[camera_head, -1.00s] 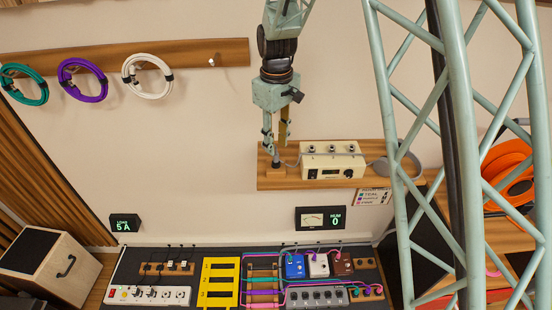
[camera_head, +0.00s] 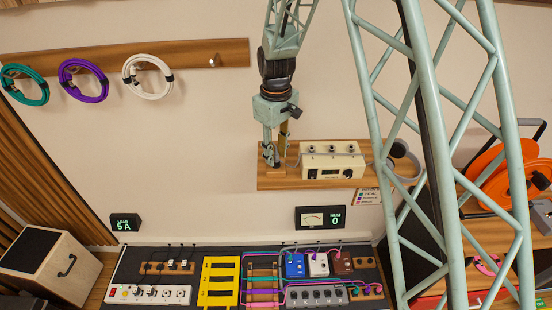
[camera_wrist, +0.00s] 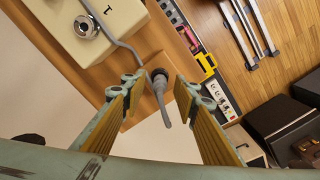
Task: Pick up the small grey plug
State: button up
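The small grey plug (camera_wrist: 159,82) shows in the wrist view, with its narrow end towards the camera. A thin grey cable runs from it to the cream box (camera_wrist: 95,25). My gripper (camera_wrist: 158,92) is open, with one yellow-padded finger on each side of the plug and visible gaps between. In the head view my gripper (camera_head: 272,156) is over the left end of the wooden wall shelf (camera_head: 290,183), left of the cream box (camera_head: 333,160). There the plug is hard to make out behind the fingers.
A grey coil (camera_head: 405,172) hangs at the shelf's right end. Below stands a pedalboard with a yellow frame (camera_head: 219,282), a white power strip (camera_head: 148,295) and several pedals. An orange reel (camera_head: 497,172) is at right.

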aim_at(276, 152)
jog(key=shift+c, duration=0.5)
jog(key=c, duration=0.8)
jog(key=shift+r, duration=0.2)
jog(key=shift+r, duration=1.55)
jog(key=s+d+b, duration=0.1)
jog(key=s+d, duration=0.1)
jog(key=s, duration=0.5)
jog(key=s+d+r+b, duration=0.1)
jog(key=s+d, duration=0.2)
jog(key=s, duration=0.5)
jog(key=shift+d+r, duration=0.25)
